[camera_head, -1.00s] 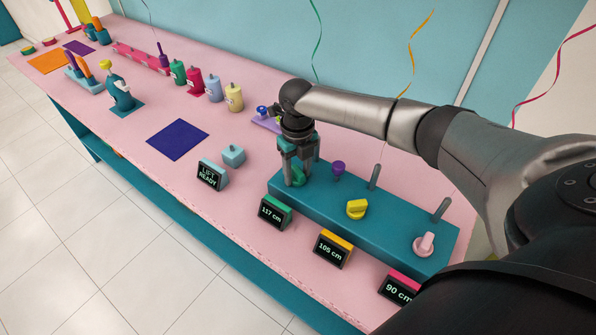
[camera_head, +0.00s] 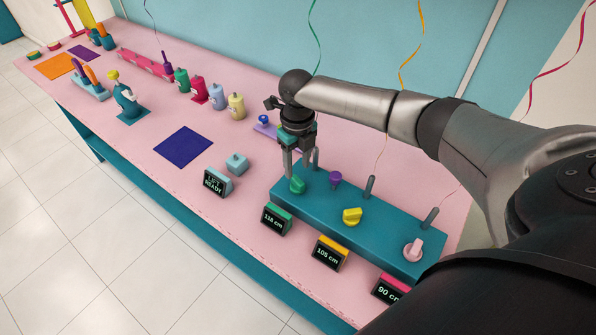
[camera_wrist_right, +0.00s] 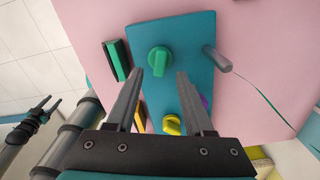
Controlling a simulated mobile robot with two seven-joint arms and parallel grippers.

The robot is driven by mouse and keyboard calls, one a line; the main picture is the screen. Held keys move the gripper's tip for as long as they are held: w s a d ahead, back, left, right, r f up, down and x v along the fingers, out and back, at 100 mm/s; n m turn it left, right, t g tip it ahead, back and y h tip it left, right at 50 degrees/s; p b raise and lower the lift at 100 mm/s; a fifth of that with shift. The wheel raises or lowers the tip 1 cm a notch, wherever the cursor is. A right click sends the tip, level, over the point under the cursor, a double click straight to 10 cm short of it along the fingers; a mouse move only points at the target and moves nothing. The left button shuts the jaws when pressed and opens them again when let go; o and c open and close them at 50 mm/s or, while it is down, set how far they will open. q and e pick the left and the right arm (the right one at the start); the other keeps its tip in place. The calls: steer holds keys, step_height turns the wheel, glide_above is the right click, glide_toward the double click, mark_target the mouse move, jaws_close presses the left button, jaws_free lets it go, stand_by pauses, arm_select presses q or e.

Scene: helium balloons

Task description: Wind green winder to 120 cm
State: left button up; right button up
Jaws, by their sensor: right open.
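The green winder (camera_head: 297,186) is a round knob with a raised grip at the left end of the teal base (camera_head: 389,236). It also shows in the wrist view (camera_wrist_right: 159,60), unobstructed between and beyond the fingertips. The green-framed display (camera_head: 276,219) in front of it reads 118 cm. My right gripper (camera_head: 297,173) is open and empty just above the green winder. Its two fingers show apart in the wrist view (camera_wrist_right: 160,76). Dark prongs at the left of the wrist view seem to be my left gripper (camera_wrist_right: 48,104); their opening is unclear.
A yellow winder (camera_head: 352,216) and a pink winder (camera_head: 413,250) share the base, with displays reading 105 cm and 90 cm. Upright posts and a purple knob (camera_head: 335,179) stand behind. A teal "LIFT READY" display (camera_head: 217,183) stands at left.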

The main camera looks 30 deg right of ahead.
mark_target(297, 179)
stand_by(0.3)
step_height(297, 179, down, 7)
steer(key=b, duration=0.5)
steer(key=shift+r, duration=0.1)
jaws_close()
steer(key=shift+n, duration=0.4)
steer(key=shift+b, duration=0.3)
steer(key=shift+n+b, duration=0.7)
steer(key=shift+b, duration=0.45)
